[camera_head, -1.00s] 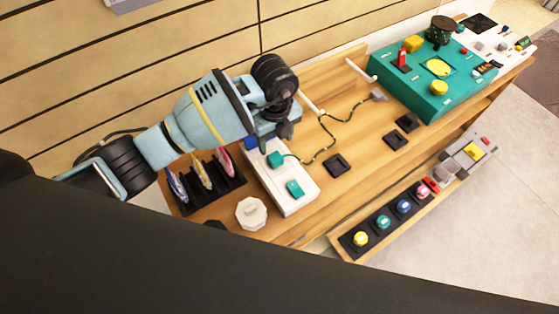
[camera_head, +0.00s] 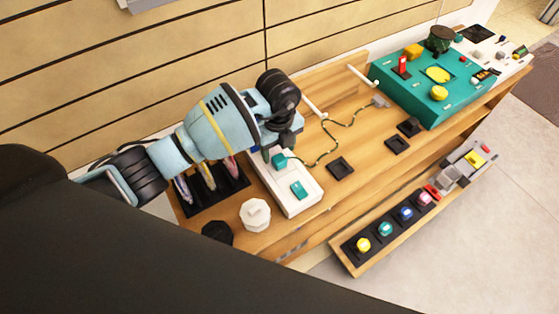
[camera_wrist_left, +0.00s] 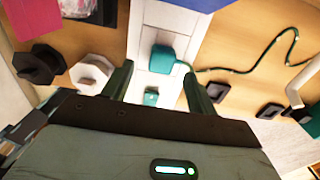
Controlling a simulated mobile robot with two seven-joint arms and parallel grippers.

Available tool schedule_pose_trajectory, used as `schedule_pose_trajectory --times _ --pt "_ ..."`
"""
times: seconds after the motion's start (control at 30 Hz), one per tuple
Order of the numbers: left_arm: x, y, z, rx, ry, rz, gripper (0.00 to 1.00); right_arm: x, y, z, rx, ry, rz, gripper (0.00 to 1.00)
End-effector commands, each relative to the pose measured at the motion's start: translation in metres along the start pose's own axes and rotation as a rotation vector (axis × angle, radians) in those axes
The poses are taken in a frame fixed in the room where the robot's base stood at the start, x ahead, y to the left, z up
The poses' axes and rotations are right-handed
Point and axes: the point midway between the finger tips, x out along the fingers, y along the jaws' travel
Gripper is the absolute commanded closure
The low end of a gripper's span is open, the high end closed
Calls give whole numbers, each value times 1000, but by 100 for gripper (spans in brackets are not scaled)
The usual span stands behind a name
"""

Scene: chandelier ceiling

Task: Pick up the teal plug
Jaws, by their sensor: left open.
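The teal plug (camera_head: 279,160), with a green-and-yellow cable, sits on the white strip (camera_head: 309,201). In the left wrist view the plug (camera_wrist_left: 162,58) lies ahead of and roughly between the fingertips. My left gripper (camera_head: 278,147) is open and empty, over the far end of the strip, beside the plug. In the left wrist view its two fingers (camera_wrist_left: 158,86) are spread, with no visible contact with the plug. A second teal block (camera_head: 299,190) sits nearer the front of the strip. The far end of the strip is hidden by my gripper. My right gripper is not in view.
A white octagonal knob (camera_head: 256,214) stands left of the strip, and a black rack (camera_head: 217,199) holds several upright items. The cable crosses the table to a grey connector (camera_head: 380,102). A teal panel (camera_head: 432,112) stands at the right.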

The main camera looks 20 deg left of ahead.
Motion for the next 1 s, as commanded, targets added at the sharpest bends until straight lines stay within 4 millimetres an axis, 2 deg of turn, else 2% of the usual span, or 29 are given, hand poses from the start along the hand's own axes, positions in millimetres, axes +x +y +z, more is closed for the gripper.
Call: schedule_pose_trajectory --times 0.3,0.63,0.9,1.0 --pt "43 -2 0 0 4 3 42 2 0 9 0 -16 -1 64" --pt "52 -1 0 1 2 6 42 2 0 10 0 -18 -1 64" --pt "54 1 0 0 4 12 78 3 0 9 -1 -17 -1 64" --pt "54 1 0 -1 4 14 82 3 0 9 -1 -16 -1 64"
